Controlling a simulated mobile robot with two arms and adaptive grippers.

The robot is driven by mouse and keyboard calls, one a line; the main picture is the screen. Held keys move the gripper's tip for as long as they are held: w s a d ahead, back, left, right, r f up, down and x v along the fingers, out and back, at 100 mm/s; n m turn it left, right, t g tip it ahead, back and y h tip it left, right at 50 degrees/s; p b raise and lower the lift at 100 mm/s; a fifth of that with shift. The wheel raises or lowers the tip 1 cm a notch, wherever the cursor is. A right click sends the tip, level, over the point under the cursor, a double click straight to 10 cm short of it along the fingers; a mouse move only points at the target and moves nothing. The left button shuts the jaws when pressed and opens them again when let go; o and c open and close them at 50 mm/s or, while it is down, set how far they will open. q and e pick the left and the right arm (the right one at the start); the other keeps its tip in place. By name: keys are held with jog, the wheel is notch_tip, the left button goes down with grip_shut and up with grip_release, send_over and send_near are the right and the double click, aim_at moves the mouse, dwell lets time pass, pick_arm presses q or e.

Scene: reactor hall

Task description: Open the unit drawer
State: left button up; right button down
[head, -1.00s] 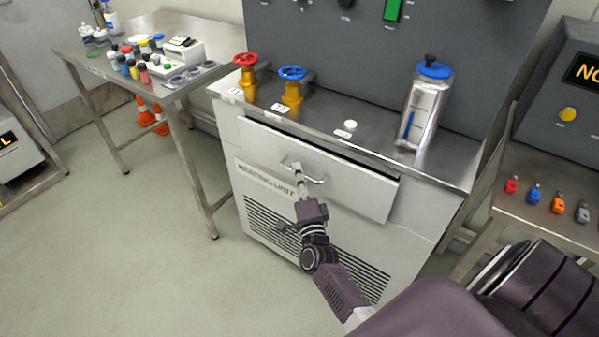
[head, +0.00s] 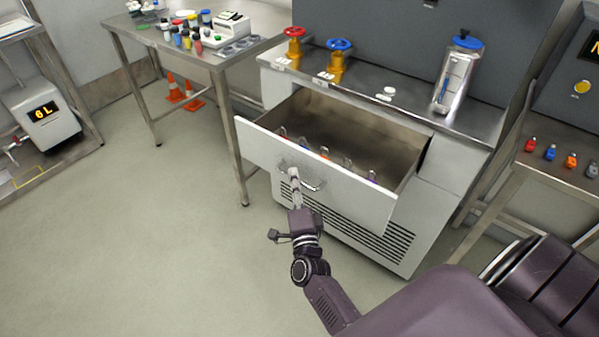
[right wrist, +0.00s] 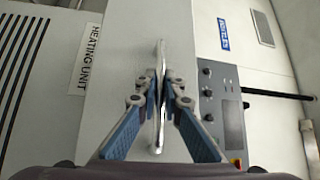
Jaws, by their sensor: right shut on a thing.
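The unit drawer (head: 350,196) stands pulled well out of the white heating unit (head: 360,240) in the head view. Its inside is visible, with several small items near the front wall. The metal bar handle (head: 318,184) is on the drawer front. My right gripper (head: 294,174) is at the left part of this handle. In the right wrist view, my right gripper's fingers (right wrist: 164,92) are shut on the handle (right wrist: 159,125), one on each side of the bar. My left gripper is not in view.
On the unit's top stand a red valve (head: 293,45), a blue valve (head: 337,60) and a clear canister with a blue lid (head: 457,75). A side table (head: 215,62) is at the left, with orange cones (head: 174,88) below. Floor at the left is clear.

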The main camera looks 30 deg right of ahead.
jog(key=shift+s+a, duration=0.3)
jog(key=shift+a, duration=0.35)
jog(key=shift+s+a, duration=0.25)
jog(key=shift+a, duration=0.35)
jog(key=c, duration=2.1)
grip_release()
jog(key=v, duration=1.2)
